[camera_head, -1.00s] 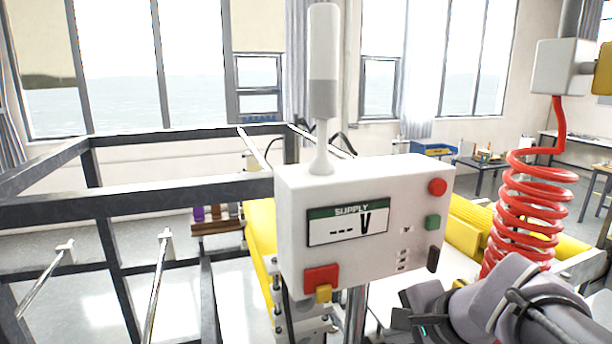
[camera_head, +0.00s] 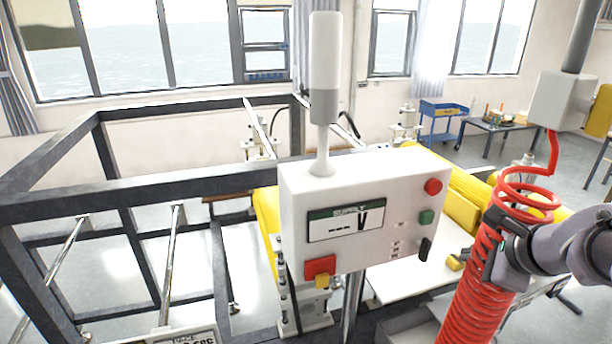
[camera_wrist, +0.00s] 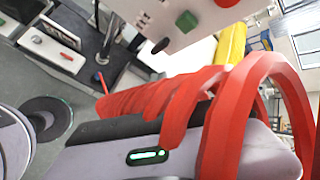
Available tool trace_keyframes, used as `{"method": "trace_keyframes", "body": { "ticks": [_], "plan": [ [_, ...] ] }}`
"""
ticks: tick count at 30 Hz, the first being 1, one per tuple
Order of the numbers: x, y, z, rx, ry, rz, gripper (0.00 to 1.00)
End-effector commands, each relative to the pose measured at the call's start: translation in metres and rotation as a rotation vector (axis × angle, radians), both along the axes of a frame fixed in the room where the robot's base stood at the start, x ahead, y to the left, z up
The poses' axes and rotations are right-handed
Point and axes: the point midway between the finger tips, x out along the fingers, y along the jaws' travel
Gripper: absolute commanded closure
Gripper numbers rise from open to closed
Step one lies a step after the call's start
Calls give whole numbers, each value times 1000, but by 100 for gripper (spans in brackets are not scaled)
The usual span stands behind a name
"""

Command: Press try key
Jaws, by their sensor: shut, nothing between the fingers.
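A white control box (camera_head: 400,200) stands on a post in the middle of the head view. It has a SUPPLY display (camera_head: 346,222) reading dashes and V, a red button (camera_head: 433,187), a green button (camera_head: 426,217), a black switch (camera_head: 424,249) and a red block (camera_head: 320,267) with a yellow tab. No label reading "try" is legible. My gripper (camera_head: 492,226) is shut and empty, right of the box and apart from it, against the red coiled hose. The wrist view shows the green button (camera_wrist: 187,22) and the black switch (camera_wrist: 160,46) above my gripper's body.
The red coiled hose (camera_head: 484,290) hangs right of the box and crosses the wrist view (camera_wrist: 200,110). A dark metal frame (camera_head: 150,190) fills the left. A second panel (camera_head: 185,337) is cut off at the bottom edge.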

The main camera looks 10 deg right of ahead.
Motion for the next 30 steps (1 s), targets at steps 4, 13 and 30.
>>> {"method": "trace_keyframes", "body": {
  "ticks": [4,13,30],
  "plan": [
    [17,2,1,0,2,4,100],
    [62,6,2,-1,1,5,100],
    [85,7,0,-1,0,1,100]
  ]
}}
